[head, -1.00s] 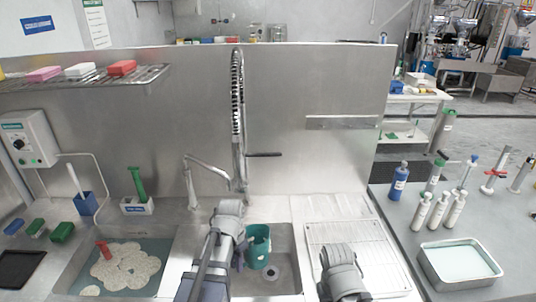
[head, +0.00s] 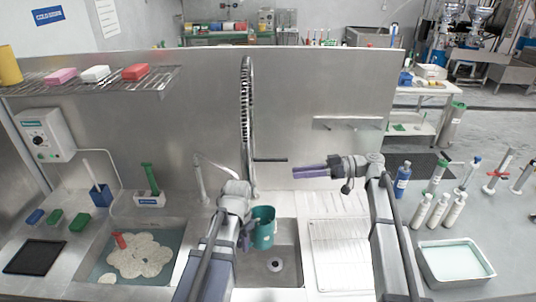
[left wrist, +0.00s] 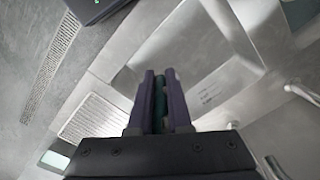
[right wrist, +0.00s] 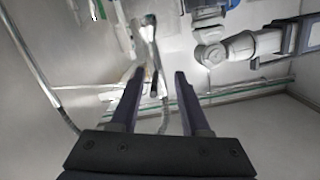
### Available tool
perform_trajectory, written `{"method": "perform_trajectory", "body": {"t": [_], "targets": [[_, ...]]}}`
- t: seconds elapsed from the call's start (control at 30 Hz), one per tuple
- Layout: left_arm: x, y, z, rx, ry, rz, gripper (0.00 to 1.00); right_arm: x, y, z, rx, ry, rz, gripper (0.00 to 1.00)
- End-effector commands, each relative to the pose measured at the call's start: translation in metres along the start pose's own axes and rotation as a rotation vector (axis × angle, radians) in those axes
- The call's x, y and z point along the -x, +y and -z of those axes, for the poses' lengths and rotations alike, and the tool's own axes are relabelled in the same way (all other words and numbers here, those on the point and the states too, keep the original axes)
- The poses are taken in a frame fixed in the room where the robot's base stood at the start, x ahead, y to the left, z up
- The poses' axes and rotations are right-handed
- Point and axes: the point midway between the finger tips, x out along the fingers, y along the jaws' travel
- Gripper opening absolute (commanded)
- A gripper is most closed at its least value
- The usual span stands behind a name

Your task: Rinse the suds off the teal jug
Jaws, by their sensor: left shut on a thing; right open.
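The teal jug (head: 263,228) is over the right sink basin (head: 284,250), roughly upright. My left gripper (head: 246,232) is shut on its left side; a strip of teal (left wrist: 160,108) shows between the fingers in the left wrist view. Suds on the jug are too small to make out. The tall spring-hose faucet (head: 247,110) stands behind the basin with a dark lever (head: 270,160) pointing right. My right gripper (head: 298,172) is raised, pointing left towards the lever. Its fingers are apart and empty in the right wrist view (right wrist: 158,75).
The left basin holds foamy suds (head: 140,256) and a red-handled thing (head: 119,240). A ribbed drainboard (head: 340,243) lies clear right of the sink. Bottles (head: 437,208) and a liquid-filled tray (head: 455,260) stand on the right table. A steel splash wall (head: 345,85) rises behind.

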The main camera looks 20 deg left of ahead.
Motion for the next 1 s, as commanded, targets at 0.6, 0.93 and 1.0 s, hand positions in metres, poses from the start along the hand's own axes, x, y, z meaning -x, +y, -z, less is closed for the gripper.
{"method": "perform_trajectory", "body": {"t": [0.6, 0.93, 1.0], "targets": [[0.006, 0.0, 0.0, 0.0, 0.0, 0.0, 0.0, -0.007, 0.007, 0.036, 0.123, 0.115, 0.025, 0.46], [0.006, 0.0, 0.0, 0.0, 0.0, 0.0, 0.0, -0.069, 0.005, 0.043, 0.122, 0.114, 0.024, 0.46], [0.006, 0.0, 0.0, 0.0, 0.0, 0.0, 0.0, -0.078, 0.005, 0.045, 0.122, 0.114, 0.023, 0.46]]}}
